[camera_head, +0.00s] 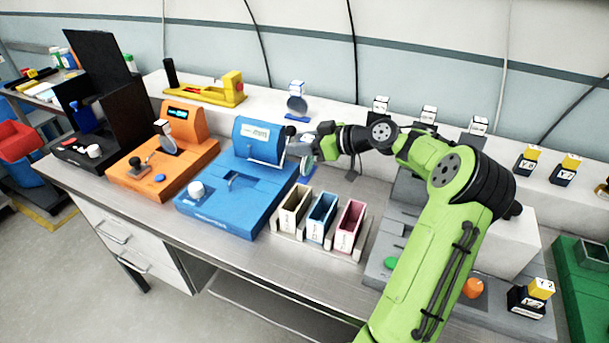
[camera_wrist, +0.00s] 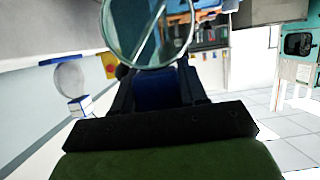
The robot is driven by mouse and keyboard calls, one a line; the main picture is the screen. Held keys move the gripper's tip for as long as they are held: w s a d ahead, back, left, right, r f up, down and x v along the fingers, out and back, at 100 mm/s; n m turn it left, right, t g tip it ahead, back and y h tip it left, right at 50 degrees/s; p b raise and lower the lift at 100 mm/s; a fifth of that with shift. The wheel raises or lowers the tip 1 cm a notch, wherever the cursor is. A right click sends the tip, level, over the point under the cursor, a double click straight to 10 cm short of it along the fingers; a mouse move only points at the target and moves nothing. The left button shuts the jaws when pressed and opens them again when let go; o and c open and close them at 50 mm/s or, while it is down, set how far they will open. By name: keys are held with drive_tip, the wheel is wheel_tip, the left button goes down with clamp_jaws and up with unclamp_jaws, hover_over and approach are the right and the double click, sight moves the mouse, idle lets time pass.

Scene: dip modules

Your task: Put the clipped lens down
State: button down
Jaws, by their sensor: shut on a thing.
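My gripper (camera_head: 315,146) is shut on the clipped lens (camera_head: 306,164), a round clear disc in a thin rim. The gripper holds it in the air at the right side of the blue machine (camera_head: 240,180), near its drum. In the wrist view the lens (camera_wrist: 150,30) shows at the top between my fingers, with a thin slanting line across it. Whether the lens touches the blue machine cannot be told. Another round lens on a blue stand (camera_head: 297,105) with a white cube on top stands on the back ledge.
Three small bins, cream, blue and pink (camera_head: 349,226), stand in a rack in front of my arm. An orange machine (camera_head: 165,160) holding a round lens stands at left. A yellow device (camera_head: 205,92) and several labelled cubes line the back ledge.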

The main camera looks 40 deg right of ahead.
sight(310, 159)
wheel_tip(310, 159, down, 5)
drive_tip(key=shift+r+b, duration=0.1)
drive_tip(key=shift+b, duration=0.45)
drive_tip(key=shift+f, duration=0.2)
drive_tip(key=c, duration=0.6)
unclamp_jaws()
